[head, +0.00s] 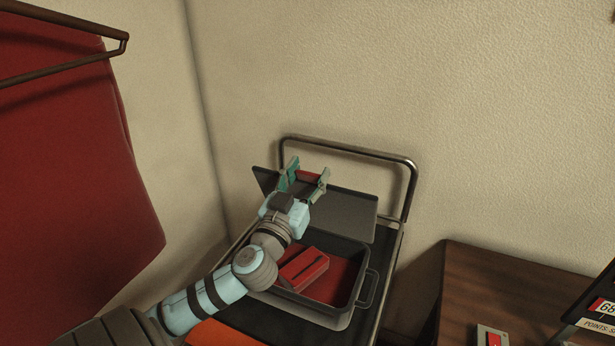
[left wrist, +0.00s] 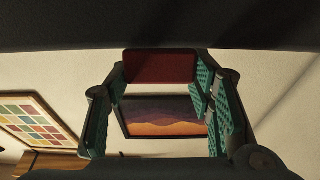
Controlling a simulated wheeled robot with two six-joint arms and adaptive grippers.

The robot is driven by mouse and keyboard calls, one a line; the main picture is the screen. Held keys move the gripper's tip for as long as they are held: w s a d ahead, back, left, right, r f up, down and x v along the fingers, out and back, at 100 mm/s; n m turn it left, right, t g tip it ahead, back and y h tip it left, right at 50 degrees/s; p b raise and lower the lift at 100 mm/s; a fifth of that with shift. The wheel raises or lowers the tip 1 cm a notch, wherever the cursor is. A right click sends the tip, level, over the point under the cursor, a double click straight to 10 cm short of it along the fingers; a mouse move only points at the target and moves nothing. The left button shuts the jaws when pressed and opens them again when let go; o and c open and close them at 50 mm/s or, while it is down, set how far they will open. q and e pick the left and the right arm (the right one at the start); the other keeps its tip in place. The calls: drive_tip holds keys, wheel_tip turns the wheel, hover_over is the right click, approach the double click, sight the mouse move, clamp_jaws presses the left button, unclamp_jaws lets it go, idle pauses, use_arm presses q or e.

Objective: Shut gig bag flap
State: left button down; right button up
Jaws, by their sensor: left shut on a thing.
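The gig bag (head: 357,284) is a dark, box-like case with a red lining, standing on a trolley. Its dark flap (head: 348,210) stands open, raised at the back of the bag. My left gripper (head: 308,178) is at the flap's upper part, shut on a red tab that shows between its fingers. In the left wrist view the red tab (left wrist: 160,67) sits between the green-padded fingertips, below the dark underside of what looks like the flap. My left arm hides part of the bag's left side. My right gripper is not in view.
A red box (head: 303,268) with a dark slot lies inside the bag. The trolley's metal rail (head: 350,152) rises behind the flap, near the wall. A wooden cabinet (head: 500,285) stands at the right. Red cloth (head: 70,170) hangs at the left. Something orange (head: 220,333) lies in front of the bag.

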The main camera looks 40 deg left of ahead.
use_arm(q)
drive_tip(key=c, duration=0.7)
unclamp_jaws()
drive_tip(key=shift+w, duration=0.1)
drive_tip(key=shift+f, duration=0.1)
drive_tip(key=v, duration=1.2)
